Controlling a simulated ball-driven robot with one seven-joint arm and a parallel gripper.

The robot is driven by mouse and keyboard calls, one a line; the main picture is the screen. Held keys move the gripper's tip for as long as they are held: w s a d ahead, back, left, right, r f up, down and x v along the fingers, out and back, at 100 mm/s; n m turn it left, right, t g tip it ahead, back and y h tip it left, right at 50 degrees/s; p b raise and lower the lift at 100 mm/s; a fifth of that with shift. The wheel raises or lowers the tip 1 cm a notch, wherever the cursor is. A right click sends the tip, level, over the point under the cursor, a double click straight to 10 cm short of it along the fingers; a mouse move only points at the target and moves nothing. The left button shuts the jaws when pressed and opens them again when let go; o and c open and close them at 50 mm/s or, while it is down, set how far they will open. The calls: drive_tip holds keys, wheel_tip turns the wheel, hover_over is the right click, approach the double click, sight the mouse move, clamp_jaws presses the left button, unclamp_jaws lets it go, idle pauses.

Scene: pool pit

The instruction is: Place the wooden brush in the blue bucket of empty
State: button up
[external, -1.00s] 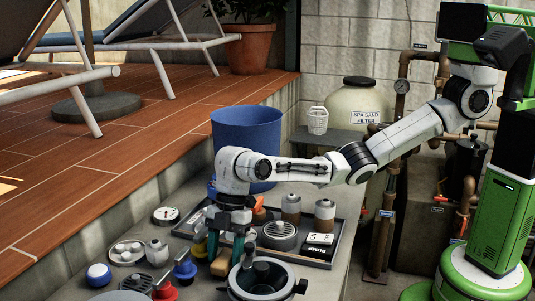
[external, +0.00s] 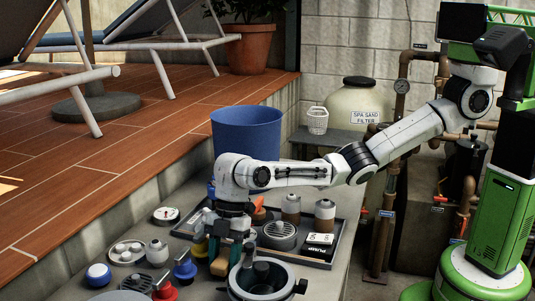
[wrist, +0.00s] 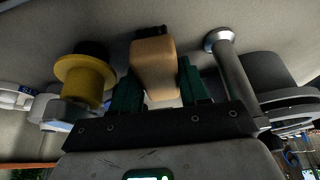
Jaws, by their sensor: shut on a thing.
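The wooden brush shows in the wrist view (wrist: 153,65) as a tan block with a dark end, between my green fingers. It also shows in the external view (external: 220,267), low at the front of the ledge. My gripper (external: 226,254) points down and is shut on the brush; its fingers lie on either side of it in the wrist view (wrist: 163,84). I cannot tell whether the brush touches the ledge. The blue bucket (external: 245,132) stands upright behind my arm, which covers part of its lower side. The bucket's inside is mostly hidden.
A dark tray (external: 330,258) with jars and a pump part lies right of my gripper. A grey pot (external: 262,285) stands close in front. Red-based and blue valves (external: 184,266) sit close to the left. A raised wooden deck (external: 120,150) borders the ledge.

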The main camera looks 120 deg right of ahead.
wheel_tip(320, 180, up, 10)
drive_tip(key=shift+r, duration=0.1)
idle(0.4)
drive_tip(key=d+r+m+h, duration=0.1)
drive_tip(key=d+r+m, duration=0.3)
drive_tip(key=d, duration=0.5)
wheel_tip(320, 180, up, 15)
drive_tip(key=m+g+h+p, duration=0.1)
drive_tip(key=m+h+p, duration=0.55)
drive_tip(key=m, duration=1.15)
hover_over(244, 120)
drive_tip(key=w+a, duration=0.2)
drive_tip(key=a, duration=0.3)
drive_tip(key=shift+m+g, duration=0.3)
wheel_tip(244, 120, down, 13)
drive_tip(key=p, duration=0.3)
drive_tip(key=shift+d, duration=0.15)
drive_tip(key=shift+f+p, duration=0.3)
drive_tip(key=shift+f, duration=2.15)
drive_tip(key=shift+f, duration=0.35)
